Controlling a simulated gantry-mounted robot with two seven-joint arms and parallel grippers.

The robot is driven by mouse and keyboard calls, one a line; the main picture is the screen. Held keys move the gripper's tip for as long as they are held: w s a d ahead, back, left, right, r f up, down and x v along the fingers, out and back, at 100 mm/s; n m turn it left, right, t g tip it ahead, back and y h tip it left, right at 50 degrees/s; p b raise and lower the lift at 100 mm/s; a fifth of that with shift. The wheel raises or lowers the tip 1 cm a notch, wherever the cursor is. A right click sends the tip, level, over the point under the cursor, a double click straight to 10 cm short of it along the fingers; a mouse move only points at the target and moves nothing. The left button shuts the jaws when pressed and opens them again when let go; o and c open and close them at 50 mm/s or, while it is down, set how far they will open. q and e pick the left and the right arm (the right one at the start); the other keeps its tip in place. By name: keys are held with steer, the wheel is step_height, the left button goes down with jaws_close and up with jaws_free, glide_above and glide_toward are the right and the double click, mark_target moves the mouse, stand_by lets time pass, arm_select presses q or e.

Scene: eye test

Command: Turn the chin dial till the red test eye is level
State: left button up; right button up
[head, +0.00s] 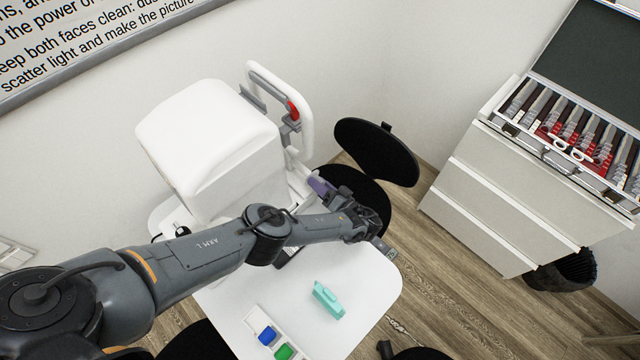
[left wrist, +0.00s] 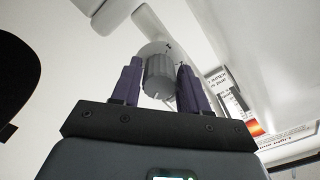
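The white eye-test machine (head: 210,140) stands on a white table (head: 370,280). A red part (head: 293,110), which looks like the red test eye, sits in a grey holder by its white head frame (head: 275,80); its exact level is hard to tell. The dial is hidden in the head view. My right gripper is out of view.
A turquoise object (head: 327,300) lies on the table, near a white tray (head: 254,318) with blue and green pieces. A black round-seated chair (head: 375,150) stands close behind my left gripper. Drawers (head: 510,190) with an open lens case (head: 560,150) stand at right.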

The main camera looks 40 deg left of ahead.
arm_select(q)
steer(key=shift+o, duration=1.2)
steer(key=shift+d, duration=0.1)
steer(key=s+d+b, duration=0.1)
steer(key=d, duration=0.9)
steer(key=shift+d+b, duration=0.35)
steer(key=shift+b, duration=0.05)
